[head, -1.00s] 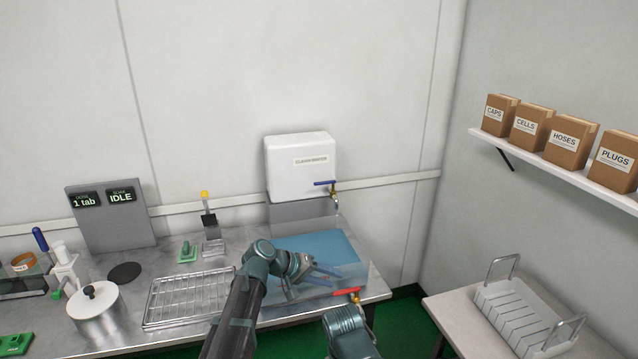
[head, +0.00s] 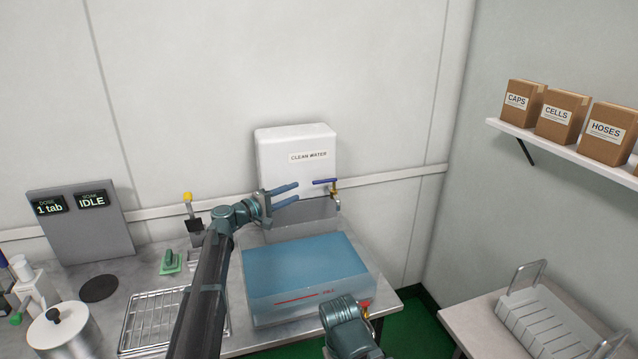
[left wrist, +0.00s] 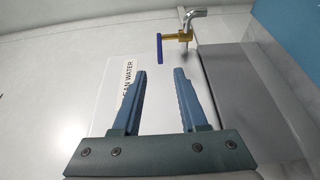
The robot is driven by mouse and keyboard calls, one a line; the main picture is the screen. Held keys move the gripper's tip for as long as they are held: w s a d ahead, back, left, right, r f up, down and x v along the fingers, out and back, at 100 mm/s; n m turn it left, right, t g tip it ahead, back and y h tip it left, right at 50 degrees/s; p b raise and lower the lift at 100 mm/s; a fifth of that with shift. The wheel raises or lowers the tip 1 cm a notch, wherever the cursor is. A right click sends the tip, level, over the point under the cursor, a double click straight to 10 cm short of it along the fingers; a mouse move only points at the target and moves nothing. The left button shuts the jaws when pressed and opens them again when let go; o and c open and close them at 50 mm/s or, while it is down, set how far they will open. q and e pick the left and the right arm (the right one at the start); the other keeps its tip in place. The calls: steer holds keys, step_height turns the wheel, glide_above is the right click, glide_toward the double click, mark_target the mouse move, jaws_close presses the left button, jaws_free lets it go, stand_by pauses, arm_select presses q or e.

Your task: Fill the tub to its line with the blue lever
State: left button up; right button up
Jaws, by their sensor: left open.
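The blue lever (head: 325,181) sits on a brass tap of the white clean-water tank (head: 280,160) and points left; it also shows in the left wrist view (left wrist: 159,50). No stream shows under the spout. The clear tub (head: 272,312) stands below, with a red line on its front wall and blue inside; the exact level against the line is hard to tell. My left gripper (head: 297,195) is open and empty, left of the lever and apart from it; its fingers (left wrist: 160,73) point toward the tap. My right gripper (head: 345,318) is at the tub's front right corner, its fingers hidden.
A red tap handle (head: 366,303) shows beside my right gripper. A wire rack (head: 142,322), a steel pot (head: 62,335) and a green-based item (head: 171,262) stand on the left. A side table with a white rack (head: 545,325) is at right.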

mark_target(315, 184)
arm_select(q)
steer(key=x, duration=1.1)
steer(key=shift+w+d, duration=0.1)
steer(key=shift+d, duration=0.1)
jaws_close()
stand_by(1.0)
